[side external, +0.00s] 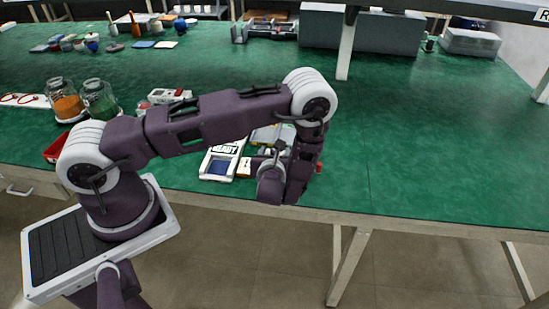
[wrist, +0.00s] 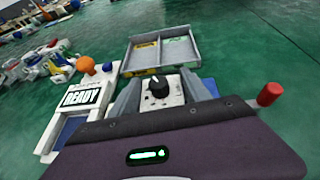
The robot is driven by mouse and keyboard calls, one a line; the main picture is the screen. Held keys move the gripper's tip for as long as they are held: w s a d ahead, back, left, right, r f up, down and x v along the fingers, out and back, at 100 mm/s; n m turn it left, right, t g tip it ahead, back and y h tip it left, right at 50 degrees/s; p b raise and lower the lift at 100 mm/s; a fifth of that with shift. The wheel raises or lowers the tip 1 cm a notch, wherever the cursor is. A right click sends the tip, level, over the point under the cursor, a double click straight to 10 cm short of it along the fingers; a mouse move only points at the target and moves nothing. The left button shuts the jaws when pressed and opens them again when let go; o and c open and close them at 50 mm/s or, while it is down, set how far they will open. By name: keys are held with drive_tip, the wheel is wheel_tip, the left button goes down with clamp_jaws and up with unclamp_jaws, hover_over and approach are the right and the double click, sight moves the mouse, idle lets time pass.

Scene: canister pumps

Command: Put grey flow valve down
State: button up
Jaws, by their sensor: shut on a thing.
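My gripper (wrist: 163,88) is shut on the grey flow valve (wrist: 172,102), a pale grey block with a black round knob on top. The valve sits between the two grey fingers in the wrist view. Its lower part is hidden by my gripper body, so I cannot tell whether it touches the bench. In the side view my wrist hangs low over the bench's front edge and hides most of the valve. A grey divided tray (wrist: 133,57) lies just beyond the fingers; it also shows in the side view (side external: 272,135), partly behind my arm.
A white READY panel (wrist: 85,96) stands close on the left, with orange and blue knobs behind it. A red-capped piece (wrist: 269,94) is close on the right. Glass jars (side external: 100,98) stand further left. The green bench (side external: 430,150) is clear on the right.

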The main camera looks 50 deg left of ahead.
drive_tip(key=r, duration=0.9)
drive_tip(key=shift+w+r, duration=0.2)
drive_tip(key=w+a, duration=0.8)
drive_tip(key=w, duration=0.3)
hover_over(291, 135)
wheel_tip(291, 135, down, 9)
drive_tip(key=shift+s+f, duration=0.15)
drive_tip(key=shift+f, duration=0.1)
drive_tip(key=shift+f, duration=0.1)
drive_tip(key=o, duration=1.6)
drive_tip(key=shift+o, duration=0.2)
